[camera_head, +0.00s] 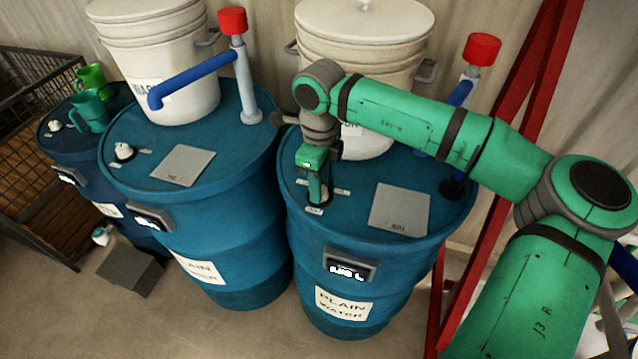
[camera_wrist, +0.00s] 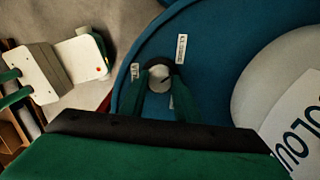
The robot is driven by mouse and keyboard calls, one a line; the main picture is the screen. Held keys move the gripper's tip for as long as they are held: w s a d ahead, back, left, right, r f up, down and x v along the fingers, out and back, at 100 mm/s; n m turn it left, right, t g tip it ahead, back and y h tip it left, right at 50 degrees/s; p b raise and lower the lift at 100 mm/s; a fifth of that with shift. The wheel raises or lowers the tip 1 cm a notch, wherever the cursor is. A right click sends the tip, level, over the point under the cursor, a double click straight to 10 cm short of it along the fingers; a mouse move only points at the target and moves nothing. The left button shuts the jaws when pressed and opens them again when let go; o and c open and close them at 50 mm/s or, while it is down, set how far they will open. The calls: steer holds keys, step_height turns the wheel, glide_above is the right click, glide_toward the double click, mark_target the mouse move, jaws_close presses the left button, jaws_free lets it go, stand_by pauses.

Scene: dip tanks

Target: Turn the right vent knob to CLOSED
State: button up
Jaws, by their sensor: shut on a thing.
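The right drum (camera_head: 385,265), blue and labelled PLAIN WATER, has the right vent knob on its lid. In the wrist view the pale round knob (camera_wrist: 159,79) sits between the two green fingers of my gripper (camera_wrist: 160,88), which is shut on it. In the head view my gripper (camera_head: 318,190) points down onto the lid and mostly hides the knob. Small white labels ring the knob, one toward the rim (camera_wrist: 135,72) and one beside it (camera_wrist: 182,48). Their words and the knob's pointer direction are too small to read surely.
A white bucket (camera_head: 365,50) and a red-capped pipe (camera_head: 482,50) stand behind my arm. A grey plate (camera_head: 400,208) lies on the same lid. The middle drum (camera_head: 215,230) stands close at left with its own knob (camera_head: 123,151). A red frame (camera_head: 490,210) is at right.

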steer(key=shift+n, duration=0.5)
steer(key=o, duration=1)
steer(key=shift+o, duration=0.2)
step_height(320, 180, up, 11)
steer(key=shift+d+f, duration=0.1)
